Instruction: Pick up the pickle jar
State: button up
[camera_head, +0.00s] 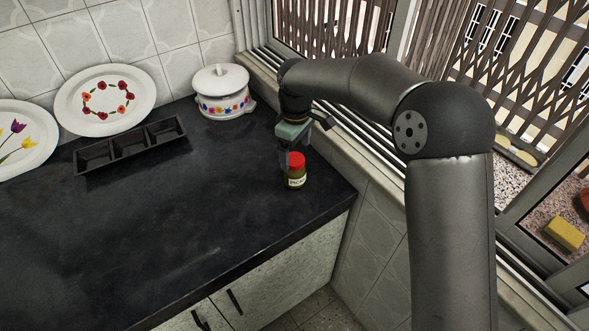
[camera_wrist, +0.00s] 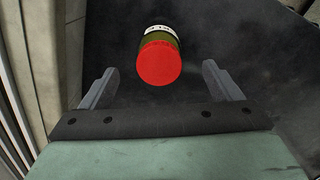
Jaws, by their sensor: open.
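The pickle jar (camera_head: 296,176) stands upright on the dark counter, near its right end. It has a red lid, a greenish body and a white label. In the wrist view the jar's red lid (camera_wrist: 159,64) faces the camera, centred between the fingers and a little beyond their tips. My gripper (camera_wrist: 160,80) is open and empty, with one finger on each side of the jar's line. In the head view my gripper (camera_head: 288,153) is just above and behind the jar, pointing down. Its fingers are partly hard to make out there.
A white lidded pot (camera_head: 222,92) with a flower band stands behind on the left. A black three-part tray (camera_head: 131,146) and two flowered plates (camera_head: 105,100) (camera_head: 22,138) are farther left. The window frame (camera_head: 330,125) borders the right. The counter's front left is clear.

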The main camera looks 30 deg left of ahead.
aim_at(294, 159)
jog(key=shift+w+a+f+p, duration=0.15)
jog(key=shift+f+p, duration=0.2)
jog(key=shift+f, duration=1.4)
jog(key=shift+s+a+f+p, duration=0.1)
jog(key=shift+f+p, duration=0.2)
jog(key=shift+f, duration=1.45)
jog(key=c, duration=1.4)
jog(key=shift+o, duration=0.2)
jog(key=shift+r, duration=0.15)
